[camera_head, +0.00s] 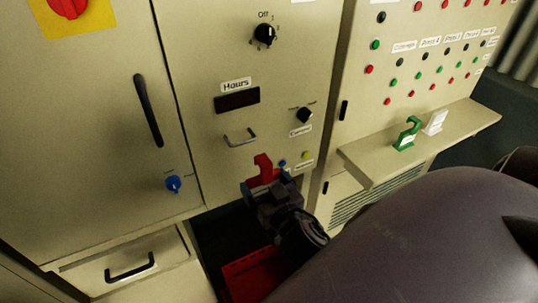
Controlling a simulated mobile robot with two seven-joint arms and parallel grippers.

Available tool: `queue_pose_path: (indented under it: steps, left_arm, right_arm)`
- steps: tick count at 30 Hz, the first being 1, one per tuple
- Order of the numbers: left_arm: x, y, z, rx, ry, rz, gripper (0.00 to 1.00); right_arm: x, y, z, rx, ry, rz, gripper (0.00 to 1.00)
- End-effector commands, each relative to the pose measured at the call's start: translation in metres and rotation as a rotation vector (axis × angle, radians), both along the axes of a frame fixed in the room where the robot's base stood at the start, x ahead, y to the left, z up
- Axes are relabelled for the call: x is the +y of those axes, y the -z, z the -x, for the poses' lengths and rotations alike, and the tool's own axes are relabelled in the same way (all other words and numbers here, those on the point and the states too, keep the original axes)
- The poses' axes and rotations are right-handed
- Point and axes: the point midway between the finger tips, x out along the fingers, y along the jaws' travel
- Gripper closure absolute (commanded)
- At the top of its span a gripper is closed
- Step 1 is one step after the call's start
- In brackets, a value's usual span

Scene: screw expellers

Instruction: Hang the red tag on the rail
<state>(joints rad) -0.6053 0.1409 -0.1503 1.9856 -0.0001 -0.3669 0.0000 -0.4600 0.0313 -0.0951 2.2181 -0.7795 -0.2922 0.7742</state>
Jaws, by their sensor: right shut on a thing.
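The red tag (264,165) is held in my right gripper (266,183), which is shut on it near the middle of the head view. The tag's upper part stands up above the fingers; its lower part is hidden by the gripper. A small metal rail (240,139) sticks out from the cabinet front below the "Hours" display. The tag is below the rail and slightly to its right in the picture, and looks apart from it. My left gripper is not in view.
A green tag (407,134) and a white tag (435,122) stand on the shelf (368,169) at right. A black knob (304,115) and a blue knob (173,184) stick out from the cabinets. A red perforated object (252,275) is low down. My arm covers the lower right.

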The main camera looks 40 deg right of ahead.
Motion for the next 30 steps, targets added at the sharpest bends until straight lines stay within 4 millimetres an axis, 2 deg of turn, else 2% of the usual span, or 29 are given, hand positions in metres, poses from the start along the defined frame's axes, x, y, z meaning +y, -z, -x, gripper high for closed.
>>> queue_pose_path:
  steps: [30]
  left_arm:
    - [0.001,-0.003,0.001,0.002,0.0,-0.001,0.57]
  right_arm:
    - [-0.015,0.0,-0.064,-0.001,-0.001,0.001,0.35]
